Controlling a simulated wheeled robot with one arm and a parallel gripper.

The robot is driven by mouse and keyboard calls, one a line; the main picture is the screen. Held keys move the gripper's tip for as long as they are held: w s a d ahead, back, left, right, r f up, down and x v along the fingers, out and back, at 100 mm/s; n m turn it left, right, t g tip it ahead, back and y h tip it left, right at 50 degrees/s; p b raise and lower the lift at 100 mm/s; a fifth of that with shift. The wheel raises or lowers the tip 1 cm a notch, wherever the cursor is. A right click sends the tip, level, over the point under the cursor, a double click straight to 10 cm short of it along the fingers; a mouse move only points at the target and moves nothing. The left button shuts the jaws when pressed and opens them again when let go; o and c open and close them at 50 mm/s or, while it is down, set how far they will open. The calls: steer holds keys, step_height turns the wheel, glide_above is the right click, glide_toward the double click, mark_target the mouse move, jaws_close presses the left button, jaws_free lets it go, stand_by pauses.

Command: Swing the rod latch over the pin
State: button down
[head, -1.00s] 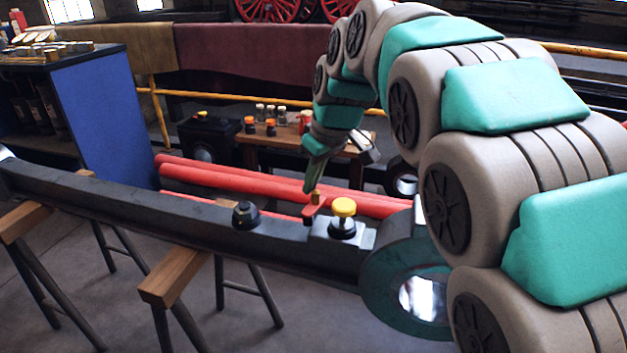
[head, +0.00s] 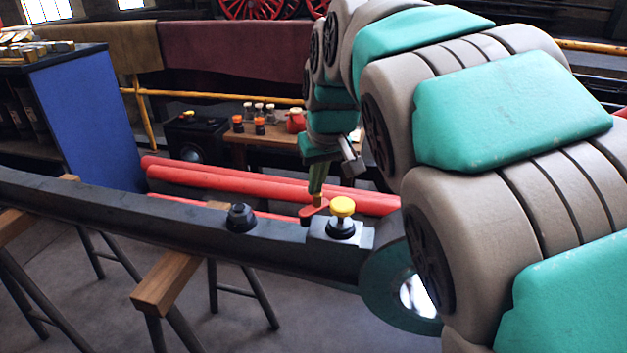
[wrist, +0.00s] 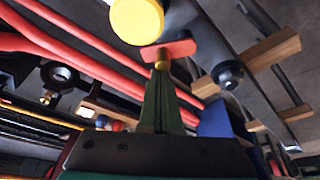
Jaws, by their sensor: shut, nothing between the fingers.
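The red latch (head: 314,211) lies on the long dark rod (head: 180,203), close beside a yellow-topped knob (head: 342,208) on a metal block. It also shows in the wrist view (wrist: 180,48), its end close to the yellow cap (wrist: 137,18). A small brass peg (wrist: 162,55) stands on the latch. My gripper (head: 317,192) is shut and points down at the peg. Its tips (wrist: 161,72) are at the peg and appear to touch it. I cannot tell which part is the pin.
A black knob (head: 241,217) stands on the rod to the left. Wooden trestles (head: 168,283) carry the rod. Red pipes (head: 260,187) run behind it. A small wooden table (head: 240,150) with jars and a blue cabinet (head: 95,130) stand farther back.

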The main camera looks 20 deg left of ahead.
mark_target(326, 205)
steer(key=m, duration=0.2)
steer(key=d+m+h, duration=0.1)
steer(key=shift+s+t, duration=0.25)
steer(key=shift+t, duration=0.05)
steer(key=m, duration=0.2)
steer(key=m+h, duration=0.1)
steer(key=shift+s+d, duration=0.25)
steer(key=shift+d, duration=0.15)
steer(key=shift+s+m, duration=0.15)
steer(key=shift+m, duration=0.15)
steer(key=shift+s+d+b, duration=0.25)
steer(key=shift+s+b, duration=0.1)
steer(key=shift+b, duration=0.05)
steer(key=w, duration=0.4)
steer(key=v, duration=1)
steer(key=shift+a, duration=0.15)
steer(key=shift+s, duration=0.1)
